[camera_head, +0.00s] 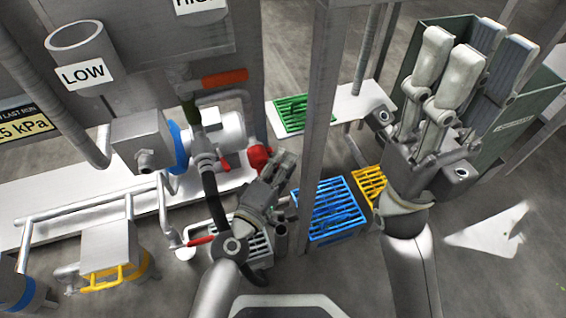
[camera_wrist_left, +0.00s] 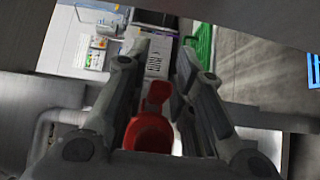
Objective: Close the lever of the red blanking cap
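The red blanking cap (camera_head: 258,157) sits at the end of the white and metal pipe fitting, left of the grey post in the head view. In the left wrist view the cap (camera_wrist_left: 152,132) is round and red, with a red lever (camera_wrist_left: 158,92) standing out from it between the fingers. My left gripper (camera_head: 281,178) is right at the cap, its fingers apart on either side of cap and lever in the left wrist view (camera_wrist_left: 158,75). I cannot tell whether a finger touches. My right gripper (camera_head: 472,60) is raised at the right, fingers apart and empty.
A grey upright post (camera_head: 322,100) stands just right of the left gripper. An orange-red handle (camera_head: 225,78) is above the fitting, and a black hose (camera_head: 211,200) hangs below it. Blue (camera_head: 330,215) and yellow (camera_head: 369,185) crates stand on the floor. A green bin (camera_head: 535,120) is behind the right gripper.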

